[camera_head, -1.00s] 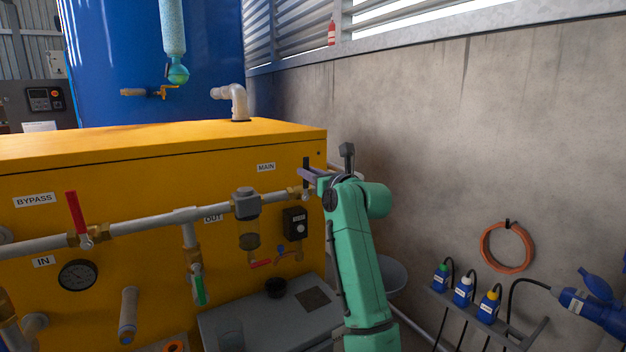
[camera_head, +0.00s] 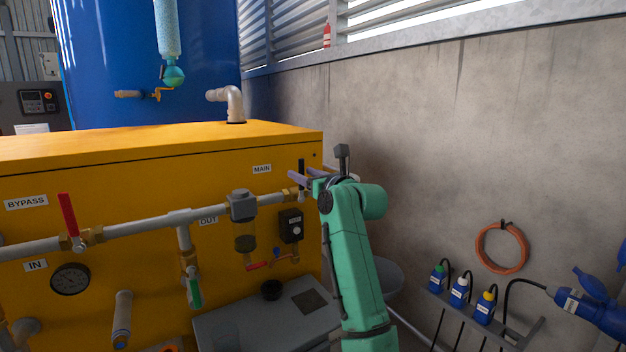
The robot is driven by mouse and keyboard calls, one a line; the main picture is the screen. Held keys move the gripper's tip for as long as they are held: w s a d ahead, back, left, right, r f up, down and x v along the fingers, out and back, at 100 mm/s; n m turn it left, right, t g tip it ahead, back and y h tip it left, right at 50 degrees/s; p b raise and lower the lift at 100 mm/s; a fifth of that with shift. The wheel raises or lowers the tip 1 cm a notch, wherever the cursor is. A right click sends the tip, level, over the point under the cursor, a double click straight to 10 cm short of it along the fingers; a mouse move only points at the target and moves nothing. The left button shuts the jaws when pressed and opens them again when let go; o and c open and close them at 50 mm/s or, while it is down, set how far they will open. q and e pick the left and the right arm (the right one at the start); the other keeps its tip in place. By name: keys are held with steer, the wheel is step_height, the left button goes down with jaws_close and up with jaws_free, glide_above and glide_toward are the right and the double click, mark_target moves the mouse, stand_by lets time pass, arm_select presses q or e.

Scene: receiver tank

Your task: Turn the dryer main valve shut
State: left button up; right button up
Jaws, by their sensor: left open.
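The dryer main valve is a brass body (camera_head: 290,197) at the right end of the grey pipe, below the MAIN label (camera_head: 262,169). Its dark handle (camera_head: 301,165) stands upright, and its lower part is hidden behind my gripper. My left gripper (camera_head: 306,175) is open, with its purple-grey fingers pointing left at the handle's lower part. I cannot tell whether the fingers touch the handle or stand around it. My green wrist and arm hide what lies to the right of the valve. My right gripper is not in view.
The yellow dryer cabinet (camera_head: 150,155) stands behind the valve. A red BYPASS handle (camera_head: 68,214) stands upright at the left, and a green handle (camera_head: 194,292) hangs down. A filter bowl (camera_head: 245,236) and small box (camera_head: 291,226) sit close below. A concrete wall (camera_head: 430,140) is at right.

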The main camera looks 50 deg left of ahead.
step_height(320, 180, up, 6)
steer(key=b, duration=0.3)
arm_select(q)
steer(key=s+d+b, duration=0.1)
steer(key=d, duration=1.3)
steer(key=shift+s+b, duration=0.15)
steer(key=shift+b, duration=0.2)
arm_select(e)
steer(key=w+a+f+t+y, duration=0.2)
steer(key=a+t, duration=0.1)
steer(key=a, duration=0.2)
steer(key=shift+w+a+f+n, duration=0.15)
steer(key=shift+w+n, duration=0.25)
arm_select(q)
steer(key=shift+d, duration=0.1)
